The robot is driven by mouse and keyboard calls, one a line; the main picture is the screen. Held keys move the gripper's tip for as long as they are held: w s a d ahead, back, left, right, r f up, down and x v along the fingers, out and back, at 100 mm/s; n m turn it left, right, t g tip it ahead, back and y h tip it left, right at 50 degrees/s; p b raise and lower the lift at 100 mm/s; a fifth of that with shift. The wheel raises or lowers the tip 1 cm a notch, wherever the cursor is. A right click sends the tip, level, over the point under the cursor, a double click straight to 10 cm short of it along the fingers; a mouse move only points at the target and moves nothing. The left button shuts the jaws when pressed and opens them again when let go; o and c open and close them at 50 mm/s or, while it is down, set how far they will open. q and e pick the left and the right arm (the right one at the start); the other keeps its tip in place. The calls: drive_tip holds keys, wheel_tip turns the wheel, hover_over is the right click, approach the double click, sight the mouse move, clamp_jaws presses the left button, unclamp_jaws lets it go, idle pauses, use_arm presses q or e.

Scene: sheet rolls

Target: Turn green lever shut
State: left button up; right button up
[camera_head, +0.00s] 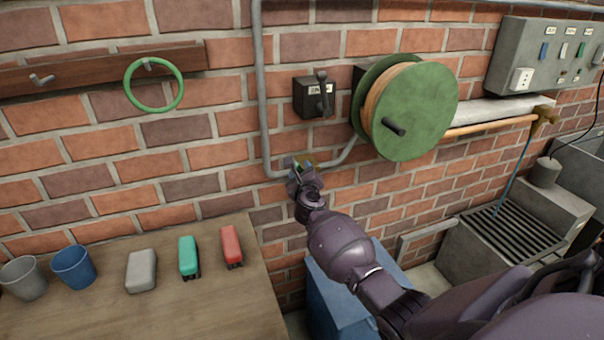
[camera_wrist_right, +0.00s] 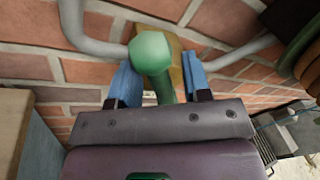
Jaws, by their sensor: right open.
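The green lever (camera_wrist_right: 151,52) has a rounded knob and stands out from a yellowish valve body (camera_wrist_right: 176,76) on the grey pipe in the right wrist view. My right gripper (camera_wrist_right: 158,76) is open, with one blue finger on each side of the lever. A gap shows beside the right finger; contact on the left side is unclear. In the head view my right gripper (camera_head: 299,170) is at the low bend of the pipe and hides most of the lever and valve. My left gripper is not in view.
The grey pipe (camera_head: 262,110) runs along the brick wall. A black switch box (camera_head: 305,98) and a green reel (camera_head: 425,110) are above my right gripper.

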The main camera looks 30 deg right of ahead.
clamp_jaws()
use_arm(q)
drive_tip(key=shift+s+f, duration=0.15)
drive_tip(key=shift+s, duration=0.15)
